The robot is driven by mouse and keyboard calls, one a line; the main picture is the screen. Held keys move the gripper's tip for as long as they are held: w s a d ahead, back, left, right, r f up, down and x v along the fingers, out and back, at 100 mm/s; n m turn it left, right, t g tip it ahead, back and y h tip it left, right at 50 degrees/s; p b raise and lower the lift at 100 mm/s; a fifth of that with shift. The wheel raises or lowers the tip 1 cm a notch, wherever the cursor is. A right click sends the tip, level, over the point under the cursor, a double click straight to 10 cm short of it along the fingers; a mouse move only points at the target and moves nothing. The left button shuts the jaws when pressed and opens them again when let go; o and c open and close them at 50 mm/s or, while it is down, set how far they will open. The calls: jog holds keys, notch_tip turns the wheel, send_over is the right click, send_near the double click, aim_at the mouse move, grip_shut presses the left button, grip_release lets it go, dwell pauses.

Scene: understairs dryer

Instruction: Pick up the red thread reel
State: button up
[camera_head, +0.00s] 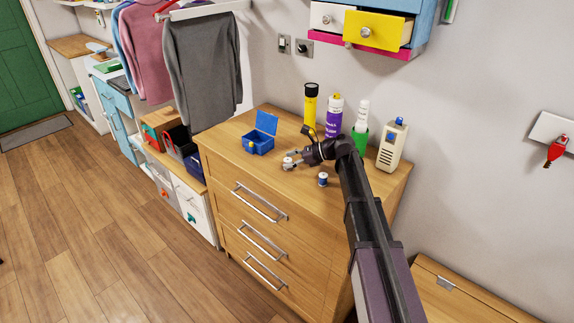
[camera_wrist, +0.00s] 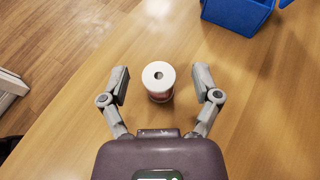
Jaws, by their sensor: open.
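A small thread reel (camera_wrist: 159,80) with a white top flange and a central hole stands upright on the wooden dresser top (camera_wrist: 75,135). A little reddish thread shows below the flange in the wrist view. In the head view the reel (camera_head: 288,163) is at my gripper's tips, partly hidden. My gripper (camera_wrist: 161,84) is open, with one finger on each side of the reel and a gap on both sides. My gripper also shows in the head view (camera_head: 291,158). A second reel (camera_head: 323,179), with dark blue thread, stands to the right, nearer the dresser's front.
An open blue box (camera_head: 258,142) stands left of my gripper. Behind are a black-yellow torch (camera_head: 310,106), a purple bottle (camera_head: 334,115), a white-capped tube in a green cup (camera_head: 360,131) and a beige device (camera_head: 391,147). The dresser's front left top is clear.

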aim_at(289, 159)
jog(key=c, duration=0.9)
jog(key=shift+r, duration=0.2)
notch_tip(289, 159, up, 2)
jog(key=shift+p, duration=1.25)
jog(key=shift+r+p, duration=0.85)
jog(key=shift+s+a+r+p, duration=0.15)
jog(key=shift+s+a, duration=1.6)
jog(key=shift+a, duration=0.3)
jog(key=shift+s+a+r+p, duration=0.1)
jog(key=shift+s+a+r, duration=0.05)
jog(key=shift+s+a, duration=1.7)
jog(key=shift+s+a+r+p, duration=0.15)
jog(key=shift+s+a, duration=1.45)
jog(key=shift+a, duration=0.6)
